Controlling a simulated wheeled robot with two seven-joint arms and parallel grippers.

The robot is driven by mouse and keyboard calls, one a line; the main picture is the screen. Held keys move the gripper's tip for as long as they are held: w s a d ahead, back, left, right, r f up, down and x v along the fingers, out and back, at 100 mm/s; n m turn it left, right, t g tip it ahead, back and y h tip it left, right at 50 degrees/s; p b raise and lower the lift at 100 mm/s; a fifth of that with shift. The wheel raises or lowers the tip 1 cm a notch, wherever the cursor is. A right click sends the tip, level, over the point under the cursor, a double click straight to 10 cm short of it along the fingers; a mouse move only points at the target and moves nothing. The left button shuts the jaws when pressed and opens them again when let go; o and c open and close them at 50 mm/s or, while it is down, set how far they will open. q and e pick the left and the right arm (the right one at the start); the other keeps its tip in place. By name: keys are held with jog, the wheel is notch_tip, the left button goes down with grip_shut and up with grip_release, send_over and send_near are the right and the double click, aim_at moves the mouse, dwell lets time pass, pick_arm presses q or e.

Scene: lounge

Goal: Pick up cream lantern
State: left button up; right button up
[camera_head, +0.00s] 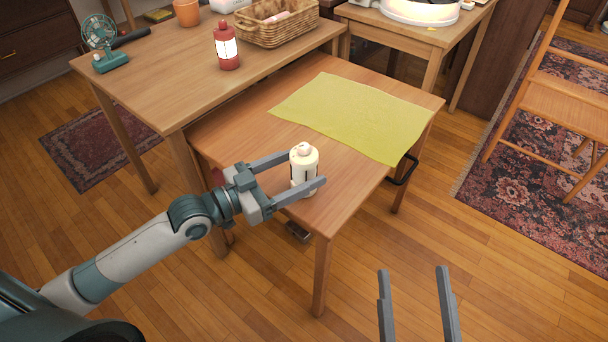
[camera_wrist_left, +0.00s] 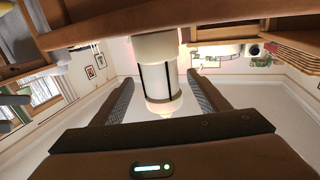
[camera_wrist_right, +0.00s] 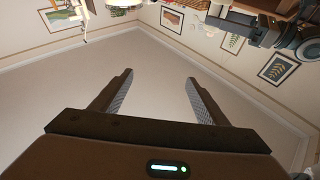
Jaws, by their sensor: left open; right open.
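The cream lantern (camera_head: 304,166) stands upright at the near left corner of the lower wooden table (camera_head: 330,208). My left gripper (camera_head: 298,170) is open, with one finger on each side of the lantern. In the left wrist view the lantern (camera_wrist_left: 157,82) shows upside down between the open fingers (camera_wrist_left: 160,100), with a visible gap on both sides. My right gripper (camera_head: 414,290) is open and empty over the floor, to the right of the table. The right wrist view shows nothing between its fingers (camera_wrist_right: 158,98).
A yellow-green cloth (camera_head: 355,112) covers much of the lower table. A wooden chair (camera_head: 562,100) stands at the right.

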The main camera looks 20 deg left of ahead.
pick_arm(q)
jog(key=shift+w, duration=0.15)
jog(key=shift+w+d+r, duration=0.15)
jog(key=shift+w+d, duration=0.1)
jog(key=shift+b+x, duration=0.3)
jog(key=shift+x, duration=1.85)
jog(key=shift+a+r, duration=0.1)
jog(key=shift+r, duration=0.1)
pick_arm(e)
jog(key=shift+s+r+t+y, duration=0.3)
jog(key=shift+s+r+t, duration=0.35)
jog(key=shift+r, duration=0.4)
jog(key=shift+f, duration=0.1)
pick_arm(q)
jog(key=c, duration=1.4)
